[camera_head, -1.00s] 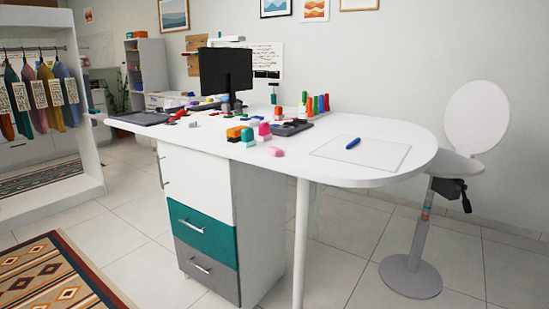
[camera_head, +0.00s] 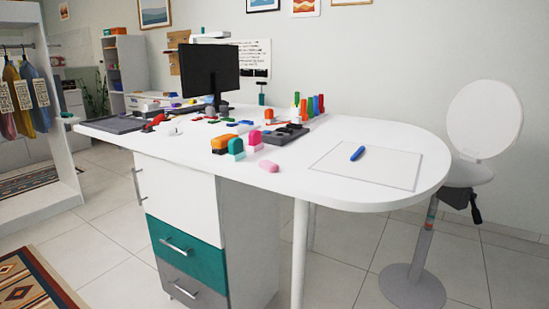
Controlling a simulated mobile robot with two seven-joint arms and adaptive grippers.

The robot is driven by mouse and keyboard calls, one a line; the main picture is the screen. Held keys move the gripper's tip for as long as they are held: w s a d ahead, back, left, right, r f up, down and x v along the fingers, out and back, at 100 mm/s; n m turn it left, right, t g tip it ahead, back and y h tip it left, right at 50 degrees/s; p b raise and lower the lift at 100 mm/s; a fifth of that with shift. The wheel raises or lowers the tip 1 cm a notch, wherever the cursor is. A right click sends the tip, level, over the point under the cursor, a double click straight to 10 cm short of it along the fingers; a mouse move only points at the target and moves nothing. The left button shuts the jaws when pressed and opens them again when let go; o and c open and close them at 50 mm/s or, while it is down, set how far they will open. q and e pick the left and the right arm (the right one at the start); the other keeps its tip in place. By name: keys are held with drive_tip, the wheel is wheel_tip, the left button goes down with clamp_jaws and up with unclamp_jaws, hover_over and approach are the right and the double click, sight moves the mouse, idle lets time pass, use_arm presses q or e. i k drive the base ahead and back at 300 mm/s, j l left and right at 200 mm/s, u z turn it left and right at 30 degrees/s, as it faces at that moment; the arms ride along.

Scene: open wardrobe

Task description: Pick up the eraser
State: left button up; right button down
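A small pink rounded block (camera_head: 268,166), which looks like the eraser, lies flat near the front edge of the white desk (camera_head: 340,190). Another pink piece (camera_head: 254,138) stands behind it with a white lower part, beside a teal-and-white piece (camera_head: 236,147) and an orange-and-dark block (camera_head: 222,143). Neither of my grippers shows in the head view, and nothing touches the pink block.
A white sheet or board (camera_head: 375,165) with a blue marker (camera_head: 357,153) lies to the right. A dark tray (camera_head: 286,134), several upright coloured markers and a monitor (camera_head: 209,70) stand behind. A white stool (camera_head: 470,170) stands at the desk's right end. Floor in front is partly clear.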

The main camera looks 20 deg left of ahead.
sight(266, 165)
drive_tip(key=i+j+z, duration=0.25)
drive_tip(key=i+j, duration=0.5)
drive_tip(key=j, duration=0.15)
